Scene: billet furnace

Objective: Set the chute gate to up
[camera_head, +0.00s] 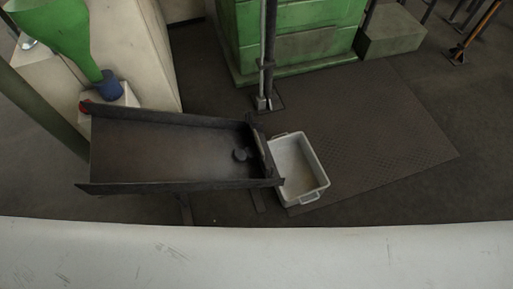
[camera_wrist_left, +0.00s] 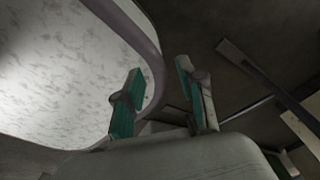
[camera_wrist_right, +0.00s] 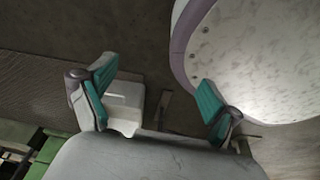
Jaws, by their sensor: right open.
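The chute (camera_head: 160,150) is a dark, shallow metal trough at the left in the head view. Its gate (camera_head: 265,154) appears as a dark upright plate across the right end; its exact height is hard to tell. Neither gripper shows in the head view, so both are apart from the gate.
The white bin (camera_head: 312,190) stands on the floor just right of the gate. A dark post (camera_head: 268,50) rises behind it before a green cabinet (camera_head: 300,45). A green funnel (camera_head: 65,35) is at upper left. A pale rounded surface (camera_head: 260,250) fills the near edge.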

